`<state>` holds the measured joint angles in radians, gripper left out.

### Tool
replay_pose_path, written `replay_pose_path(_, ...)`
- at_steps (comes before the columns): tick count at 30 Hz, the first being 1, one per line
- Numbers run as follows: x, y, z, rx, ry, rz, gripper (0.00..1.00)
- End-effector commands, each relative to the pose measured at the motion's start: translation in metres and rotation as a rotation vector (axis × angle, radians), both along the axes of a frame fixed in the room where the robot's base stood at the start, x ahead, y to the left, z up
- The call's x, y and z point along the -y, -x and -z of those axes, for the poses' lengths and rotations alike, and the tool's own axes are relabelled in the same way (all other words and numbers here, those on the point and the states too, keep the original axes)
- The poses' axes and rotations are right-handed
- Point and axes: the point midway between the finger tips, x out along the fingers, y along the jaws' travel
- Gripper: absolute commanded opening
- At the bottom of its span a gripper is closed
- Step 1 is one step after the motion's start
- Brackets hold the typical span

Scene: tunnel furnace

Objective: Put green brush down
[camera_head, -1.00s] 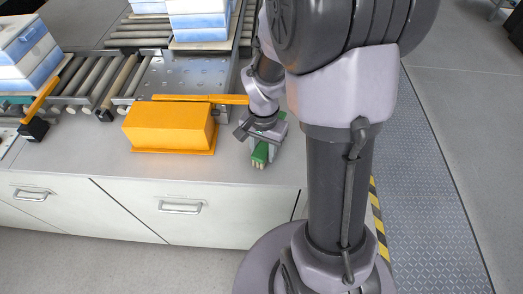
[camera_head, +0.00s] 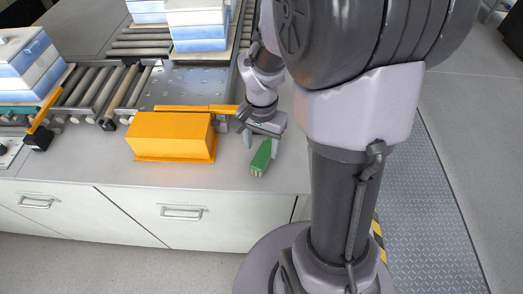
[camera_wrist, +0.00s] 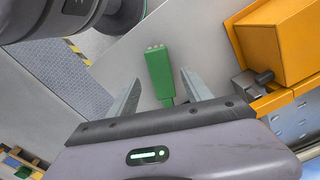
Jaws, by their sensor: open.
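The green brush (camera_head: 261,157) lies on the grey counter top (camera_head: 225,172), to the right of the orange box, with its pale bristle end toward the counter's front edge. In the wrist view the brush (camera_wrist: 160,72) lies between and beyond the two fingers, apart from both. My gripper (camera_wrist: 158,90) is open and empty, with its fingers spread on either side of the brush's handle end. In the head view my gripper (camera_head: 262,130) is just behind the brush, partly hidden by my arm.
An orange box (camera_head: 172,136) stands left of the brush, with an orange bar (camera_head: 195,108) behind it. Roller conveyors (camera_head: 100,90) carry stacked blue and white blocks (camera_head: 198,30) further back. The counter's front edge is close to the brush; bare counter lies around it.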

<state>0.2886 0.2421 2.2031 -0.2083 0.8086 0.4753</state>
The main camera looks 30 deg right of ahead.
Motion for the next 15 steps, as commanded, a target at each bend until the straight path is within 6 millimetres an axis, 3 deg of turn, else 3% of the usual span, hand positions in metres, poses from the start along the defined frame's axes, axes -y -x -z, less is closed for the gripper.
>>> replay_pose_path(1, 0.0, -0.001, -0.019, 0.003, 0.001, -0.001, 0.58)
replay_pose_path(3, 0.0, 0.0, -0.034, 0.002, 0.001, -0.001, 0.58)
replay_pose_path(9, -0.006, 0.001, -0.062, 0.023, 0.0, -0.021, 0.58)
replay_pose_path(11, -0.02, 0.006, -0.083, 0.075, 0.002, -0.072, 0.58)
replay_pose_path(15, -0.075, 0.041, -0.145, 0.273, -0.004, -0.279, 0.58)
